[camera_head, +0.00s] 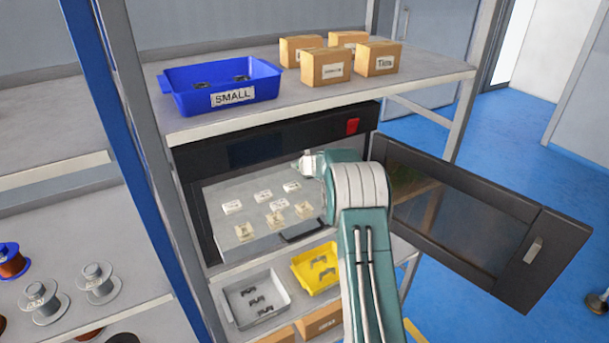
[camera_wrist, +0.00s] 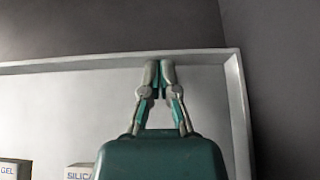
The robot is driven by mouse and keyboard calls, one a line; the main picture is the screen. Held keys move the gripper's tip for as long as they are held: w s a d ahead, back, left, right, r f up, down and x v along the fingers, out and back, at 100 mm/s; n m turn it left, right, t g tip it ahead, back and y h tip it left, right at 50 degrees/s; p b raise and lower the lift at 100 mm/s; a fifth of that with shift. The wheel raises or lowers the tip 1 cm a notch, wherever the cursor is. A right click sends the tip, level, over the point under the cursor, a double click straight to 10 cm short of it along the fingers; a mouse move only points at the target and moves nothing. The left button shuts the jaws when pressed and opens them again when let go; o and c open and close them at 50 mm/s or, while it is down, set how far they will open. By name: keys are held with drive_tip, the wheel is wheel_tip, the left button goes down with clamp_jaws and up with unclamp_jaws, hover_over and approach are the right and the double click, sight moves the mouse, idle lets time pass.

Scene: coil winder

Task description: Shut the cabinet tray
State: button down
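The black cabinet (camera_head: 275,120) stands on the middle shelf with its dark-windowed door (camera_head: 455,220) swung open to the right. Its pale tray (camera_head: 215,205) holds several small labelled boxes (camera_head: 276,220) and has a dark handle (camera_head: 303,232) at its near edge. How far the tray is out is hard to tell. My arm covers its right side. In the wrist view my gripper (camera_wrist: 159,66) is shut, fingertips together at the tray's rim (camera_wrist: 100,62), near a corner. Whether they touch it is unclear. The fingertips are not clear in the head view.
Above the cabinet, a shelf holds a blue "SMALL" bin (camera_head: 222,85) and several cardboard boxes (camera_head: 325,66). Below are a grey bin (camera_head: 256,300) and a yellow bin (camera_head: 316,268). A shelf post (camera_head: 150,150) stands at the left. Blue floor (camera_head: 520,140) is open at the right.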

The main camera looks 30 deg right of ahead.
sight(285, 161)
drive_tip(key=shift+w+a, duration=0.15)
drive_tip(key=shift+w, duration=3.75)
drive_tip(key=shift+w+r, duration=0.1)
drive_tip(key=shift+r, duration=0.05)
drive_tip(key=shift+w+a+r, duration=0.1)
drive_tip(key=shift+r, duration=0.1)
